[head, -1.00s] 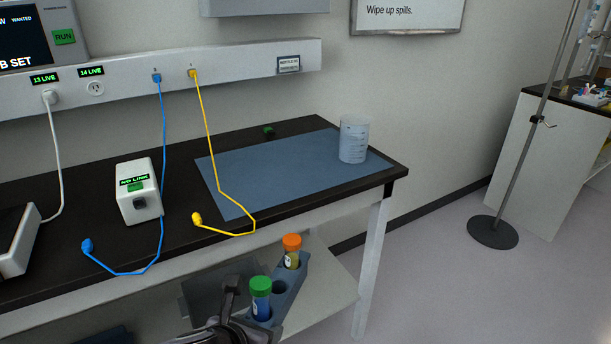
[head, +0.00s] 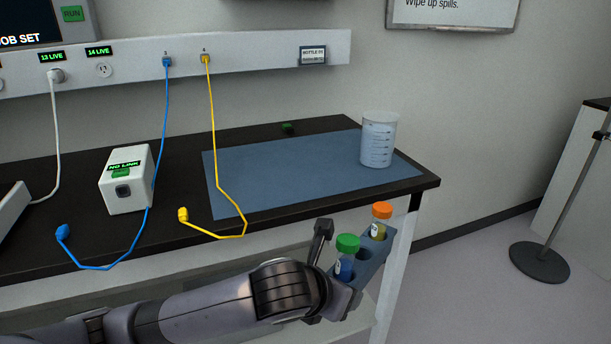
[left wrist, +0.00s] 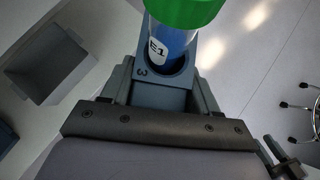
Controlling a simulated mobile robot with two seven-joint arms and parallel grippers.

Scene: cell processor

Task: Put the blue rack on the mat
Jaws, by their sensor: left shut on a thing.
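The blue rack (head: 371,262) is a narrow blue-grey block holding a green-capped tube (head: 346,252) and an orange-capped tube (head: 380,222). My left gripper (head: 330,262) is shut on the rack's near end and holds it in the air in front of the bench's right front corner. In the left wrist view the rack (left wrist: 163,97) sits between the fingers, with the green-capped tube (left wrist: 178,30) labelled E1 standing in it. The blue mat (head: 290,170) lies flat on the black bench, behind and left of the rack. My right gripper is not in view.
A yellow cable (head: 216,150) crosses the mat's left edge. A white NO LINK box (head: 127,182) and a blue cable (head: 162,150) are further left. The mat's middle is clear.

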